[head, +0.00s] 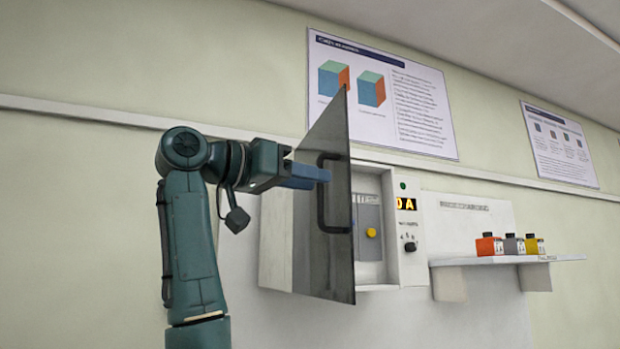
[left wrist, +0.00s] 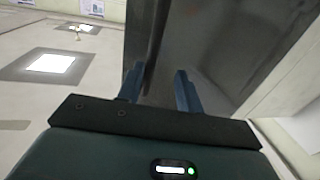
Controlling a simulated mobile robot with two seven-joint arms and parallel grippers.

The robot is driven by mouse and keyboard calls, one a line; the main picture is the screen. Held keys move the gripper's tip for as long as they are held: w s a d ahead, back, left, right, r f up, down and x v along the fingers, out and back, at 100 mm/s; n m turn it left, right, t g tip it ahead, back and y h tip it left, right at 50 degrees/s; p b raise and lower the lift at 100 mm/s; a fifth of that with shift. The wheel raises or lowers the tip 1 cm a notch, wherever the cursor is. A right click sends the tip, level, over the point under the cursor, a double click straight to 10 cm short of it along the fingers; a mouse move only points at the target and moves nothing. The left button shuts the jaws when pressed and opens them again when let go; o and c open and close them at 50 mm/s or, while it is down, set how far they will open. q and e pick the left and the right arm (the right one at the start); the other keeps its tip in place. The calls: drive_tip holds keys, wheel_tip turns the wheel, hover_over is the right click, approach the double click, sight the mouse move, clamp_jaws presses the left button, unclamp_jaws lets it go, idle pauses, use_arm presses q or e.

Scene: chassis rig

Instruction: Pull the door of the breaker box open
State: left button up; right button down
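The breaker box (head: 372,184) is a pale cabinet on the wall. Its dark see-through door (head: 338,255) stands swung out from it, showing part of the inside with a yellow knob. A dark bar handle (head: 322,215) is on the door's face. My left gripper (head: 326,175) has its blue fingertips at the upper part of the handle, hiding a bit of the bar. In the left wrist view the fingers (left wrist: 157,82) are apart, facing the dark door panel (left wrist: 215,40). I cannot make out the bar clearly between them. My right gripper is not in view.
Posters (head: 420,105) hang above. The wall left of my arm is bare.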

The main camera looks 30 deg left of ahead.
use_arm(q)
drive_tip(key=b+v, duration=0.2)
drive_tip(key=v, duration=1)
drive_tip(key=shift+s+b, duration=0.3)
drive_tip(key=shift+b, duration=0.1)
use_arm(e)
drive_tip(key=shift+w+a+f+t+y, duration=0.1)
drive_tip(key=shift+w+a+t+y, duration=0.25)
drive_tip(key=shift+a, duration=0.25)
